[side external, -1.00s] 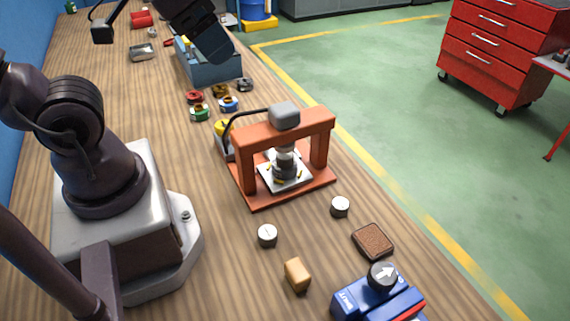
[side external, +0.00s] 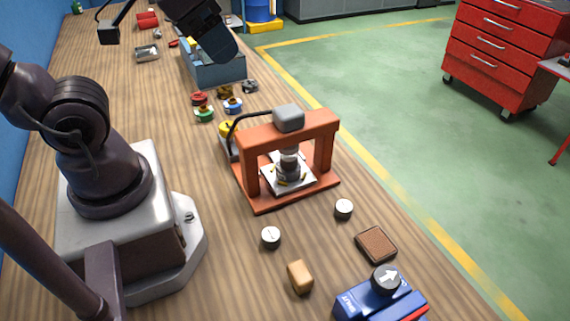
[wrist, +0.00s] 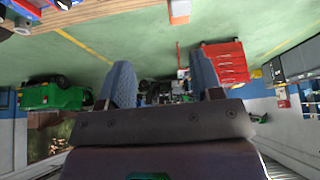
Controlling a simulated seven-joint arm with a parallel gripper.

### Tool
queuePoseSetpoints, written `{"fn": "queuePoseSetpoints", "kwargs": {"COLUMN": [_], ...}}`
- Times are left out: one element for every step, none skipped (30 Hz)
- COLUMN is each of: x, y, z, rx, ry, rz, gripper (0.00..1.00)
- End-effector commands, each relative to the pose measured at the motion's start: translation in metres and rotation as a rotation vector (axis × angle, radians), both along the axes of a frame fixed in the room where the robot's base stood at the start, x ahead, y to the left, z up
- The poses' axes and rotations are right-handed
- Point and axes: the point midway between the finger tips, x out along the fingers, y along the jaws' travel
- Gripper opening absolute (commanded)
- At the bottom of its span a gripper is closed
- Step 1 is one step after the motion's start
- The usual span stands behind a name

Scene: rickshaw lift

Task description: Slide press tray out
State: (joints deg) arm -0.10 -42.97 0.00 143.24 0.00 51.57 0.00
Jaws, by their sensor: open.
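The orange press (side external: 288,150) stands mid-bench with a grey block on its crossbar. A silver tray (side external: 301,180) with yellow marks lies on its base, between the posts and under the grey ram. The ram and a dark round piece hide the tray's middle; whether they touch it I cannot tell. My gripper (side external: 222,44) is at the top of the side view, raised above the bench and apart from the press. In the wrist view its two blue-grey fingers (wrist: 163,78) are spread with nothing between them. The press does not show clearly in the wrist view.
Two small silver cylinders (side external: 270,237), a tan block (side external: 300,277), a brown pad (side external: 376,244) and a blue device (side external: 380,298) lie in front of the press. Coloured spools (side external: 204,114) and a blue-grey toolbox (side external: 215,75) are behind it. Bare wood lies left of the press.

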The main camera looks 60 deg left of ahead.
Motion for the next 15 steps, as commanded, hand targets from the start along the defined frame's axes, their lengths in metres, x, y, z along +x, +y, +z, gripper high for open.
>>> {"fn": "queuePoseSetpoints", "kwargs": {"x": [0.001, 0.001, 0.003, 0.005, 0.007, 0.012, 0.016, 0.021, 0.028, 0.033, 0.039, 0.046, 0.052, 0.057, 0.064], "y": [0.003, 0.005, 0.007, 0.01, 0.013, 0.018, 0.022, 0.027, 0.034, 0.04, 0.045, 0.053, 0.059, 0.065, 0.074], "z": [-0.002, -0.005, -0.01, -0.014, -0.019, -0.025, -0.03, -0.035, -0.043, -0.049, -0.055, -0.063, -0.07, -0.077, -0.088], "rx": [0.0, -0.001, -0.001, -0.001, -0.002, -0.004, -0.007, -0.01, -0.01, -0.011, -0.011, -0.011, -0.012, -0.013, -0.014], "ry": [0.01, 0.024, 0.051, 0.075, 0.102, 0.141, 0.172, 0.204, 0.245, 0.273, 0.301, 0.335, 0.359, 0.384, 0.415], "rz": [0.015, 0.022, 0.036, 0.049, 0.063, 0.086, 0.104, 0.121, 0.138, 0.145, 0.15, 0.153, 0.15, 0.148, 0.14], "gripper": [0.54, 0.54, 0.54, 0.54, 0.54, 0.54, 0.54, 0.54, 0.54, 0.54, 0.54, 0.54, 0.54, 0.54, 0.54]}}
